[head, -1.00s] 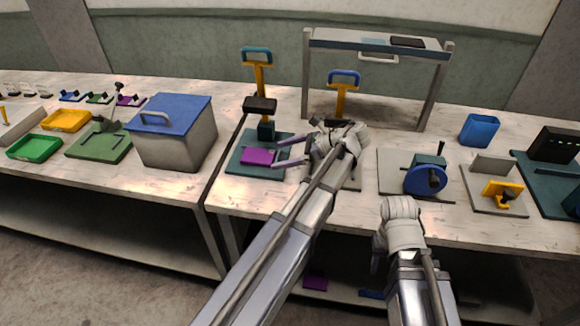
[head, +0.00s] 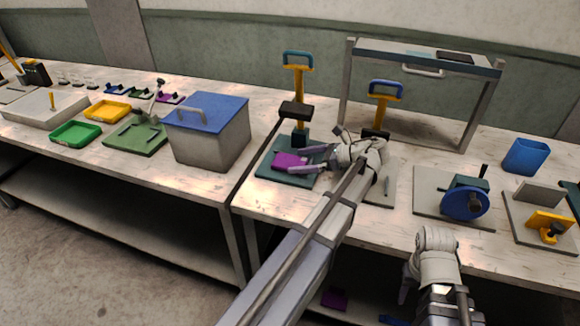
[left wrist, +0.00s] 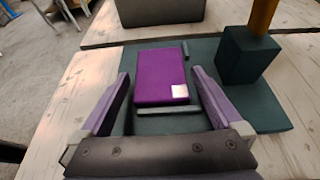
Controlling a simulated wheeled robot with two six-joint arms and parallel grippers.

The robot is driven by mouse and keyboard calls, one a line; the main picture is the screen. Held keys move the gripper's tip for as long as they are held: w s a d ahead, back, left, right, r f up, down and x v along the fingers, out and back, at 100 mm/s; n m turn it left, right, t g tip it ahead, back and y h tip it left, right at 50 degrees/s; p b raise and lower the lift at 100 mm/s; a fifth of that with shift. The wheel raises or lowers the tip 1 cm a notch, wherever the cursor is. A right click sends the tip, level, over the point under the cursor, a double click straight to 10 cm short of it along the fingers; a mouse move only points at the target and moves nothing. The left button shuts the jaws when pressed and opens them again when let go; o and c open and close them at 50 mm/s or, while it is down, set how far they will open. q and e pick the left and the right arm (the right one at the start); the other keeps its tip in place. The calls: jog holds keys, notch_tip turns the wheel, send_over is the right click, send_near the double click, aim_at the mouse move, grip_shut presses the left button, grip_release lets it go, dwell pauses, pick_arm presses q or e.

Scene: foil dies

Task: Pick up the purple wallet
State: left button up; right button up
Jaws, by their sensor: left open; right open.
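The purple wallet (head: 288,160) lies flat on the teal base plate (head: 270,174) of a press with a yellow post and blue handle. In the left wrist view the wallet (left wrist: 160,78) shows a pale square at its near right corner. My left gripper (head: 297,161) is open and empty, its purple-grey fingers reaching in from the right. In the left wrist view the fingers (left wrist: 160,80) stand to either side of the wallet's near part, apart from it. My right gripper (head: 436,250) is low at the table's front edge, its fingers hardly visible.
A second press (head: 384,95) stands right of the first. A grey box with a blue lid (head: 207,130) stands left across the table gap. A low dark bar (left wrist: 168,110) lies before the wallet. Another purple item (head: 334,299) is on the lower shelf.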

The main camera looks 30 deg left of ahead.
aim_at(290, 163)
pick_arm(q)
jog(key=shift+x, duration=1.2)
jog(key=shift+c, duration=0.4)
jog(key=c, duration=1.1)
